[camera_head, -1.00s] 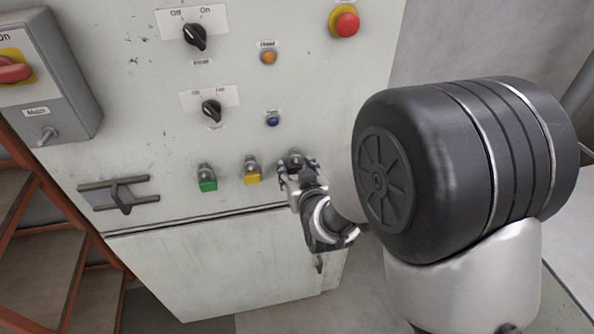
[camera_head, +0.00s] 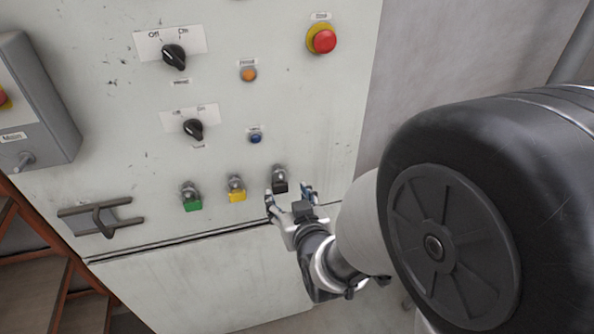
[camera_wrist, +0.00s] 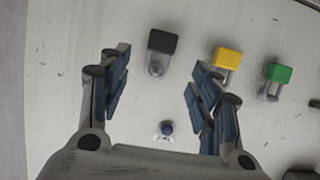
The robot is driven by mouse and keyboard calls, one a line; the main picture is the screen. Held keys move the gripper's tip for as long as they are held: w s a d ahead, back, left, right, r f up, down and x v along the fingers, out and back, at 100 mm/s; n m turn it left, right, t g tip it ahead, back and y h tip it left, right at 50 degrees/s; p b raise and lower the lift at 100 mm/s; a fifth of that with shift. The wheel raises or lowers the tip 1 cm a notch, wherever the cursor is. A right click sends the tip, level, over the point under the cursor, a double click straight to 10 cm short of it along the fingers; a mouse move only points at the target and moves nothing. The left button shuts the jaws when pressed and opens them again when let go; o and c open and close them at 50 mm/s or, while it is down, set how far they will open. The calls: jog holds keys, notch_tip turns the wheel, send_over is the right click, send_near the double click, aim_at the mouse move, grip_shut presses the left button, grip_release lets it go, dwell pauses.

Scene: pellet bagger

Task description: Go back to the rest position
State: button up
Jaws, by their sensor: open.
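My gripper (camera_head: 292,199) is open and empty in the head view, just in front of the cabinet panel (camera_head: 110,160) and a little below the black padlock (camera_head: 280,179). In the wrist view its two blue-padded fingers (camera_wrist: 160,92) stand wide apart. The black padlock (camera_wrist: 163,42) shows beyond and between the fingertips, with nothing gripped. My arm fills the right side of the head view.
A yellow padlock (camera_head: 237,190) and a green padlock (camera_head: 191,204) hang left of the black one. Above are rotary switches (camera_head: 174,57), an orange button (camera_head: 248,74), a blue button (camera_head: 256,136) and a red emergency button (camera_head: 321,40). A handle (camera_head: 102,217) juts out lower left.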

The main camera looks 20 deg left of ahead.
jog(key=s+d+r+m+g+h, duration=0.1)
jog(key=s+d+r+m+h, duration=0.15)
jog(key=d, duration=0.55)
jog(key=s+d+r+m+g+h, duration=0.15)
jog(key=d+r, duration=0.25)
jog(key=d, duration=0.4)
jog(key=s+d+r+m+g+h, duration=0.1)
jog(key=s+d+g, duration=0.1)
jog(key=s+d, duration=0.4)
jog(key=s+d+r+m+g+h, duration=0.1)
jog(key=s+d, duration=0.5)
jog(key=s, duration=0.6)
jog(key=shift+s+d+g+h, duration=0.3)
jog(key=shift+g+h, duration=0.3)
jog(key=shift+g, duration=0.25)
jog(key=shift+w, duration=0.1)
jog(key=shift+c, duration=0.2)
